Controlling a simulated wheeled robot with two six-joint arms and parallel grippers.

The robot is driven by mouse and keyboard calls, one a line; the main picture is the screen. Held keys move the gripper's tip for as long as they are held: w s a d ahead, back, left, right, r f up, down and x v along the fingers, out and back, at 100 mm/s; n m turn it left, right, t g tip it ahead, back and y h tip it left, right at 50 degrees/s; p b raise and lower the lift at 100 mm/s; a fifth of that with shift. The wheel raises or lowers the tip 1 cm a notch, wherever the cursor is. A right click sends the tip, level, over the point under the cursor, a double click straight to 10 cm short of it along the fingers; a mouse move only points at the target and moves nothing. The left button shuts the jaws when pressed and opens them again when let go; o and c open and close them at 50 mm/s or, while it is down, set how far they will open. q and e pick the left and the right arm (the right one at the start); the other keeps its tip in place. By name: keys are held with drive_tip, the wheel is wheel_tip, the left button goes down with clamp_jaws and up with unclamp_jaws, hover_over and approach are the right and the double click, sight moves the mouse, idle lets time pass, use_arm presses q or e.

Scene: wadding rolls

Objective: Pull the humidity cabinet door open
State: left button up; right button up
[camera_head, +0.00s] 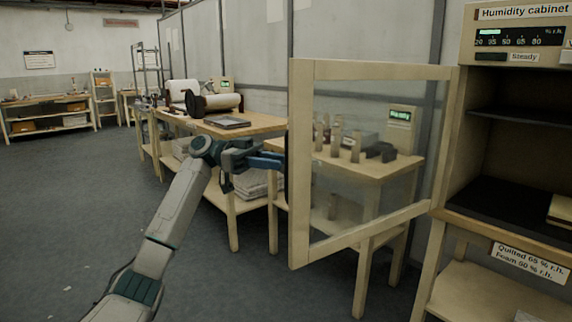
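The humidity cabinet (510,55) stands at the right, with its name on the top panel and a small lit display. Its door (300,165), a pale wooden frame with a clear pane, is swung wide open to the left, leaving the dark inside uncovered. My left gripper (272,161) has its blue fingers at the door's free edge, on the left, about halfway up. The fingertips meet or pass behind the frame, and no handle shows. Whether they grip anything cannot be told. My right gripper is out of view.
A wooden workbench (255,123) with rolls and a dark tray runs behind my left arm. Another bench with small blocks and a display box (401,125) shows through the pane. Grey floor (90,180) is clear at the left.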

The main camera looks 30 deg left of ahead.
use_arm(q)
drive_tip(key=s+a, duration=0.1)
drive_tip(key=a, duration=0.6)
drive_tip(key=shift+a, duration=0.1)
